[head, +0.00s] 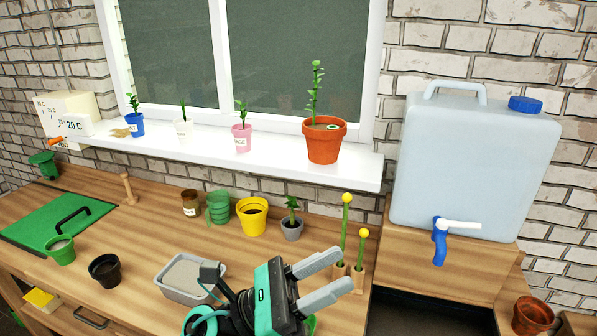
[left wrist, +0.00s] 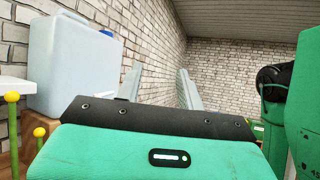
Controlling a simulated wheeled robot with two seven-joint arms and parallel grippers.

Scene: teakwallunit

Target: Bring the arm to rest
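My left gripper (head: 322,280) is in the lower middle of the head view, above the front of the wooden counter (head: 140,250). Its two grey fingers are spread apart, with nothing between them. In the left wrist view the fingers (left wrist: 158,88) also stand apart and empty, with the brick wall beyond. The green and black arm behind the gripper reaches up from the bottom edge of the head view. My right gripper does not show in either view.
Two yellow-tipped sticks (head: 344,230) stand just behind the gripper. A grey tray (head: 186,298) is left of it. A yellow pot (head: 252,217) and other pots stand further back. A water canister (head: 470,165) is at right. A white windowsill (head: 270,158) holds several plants.

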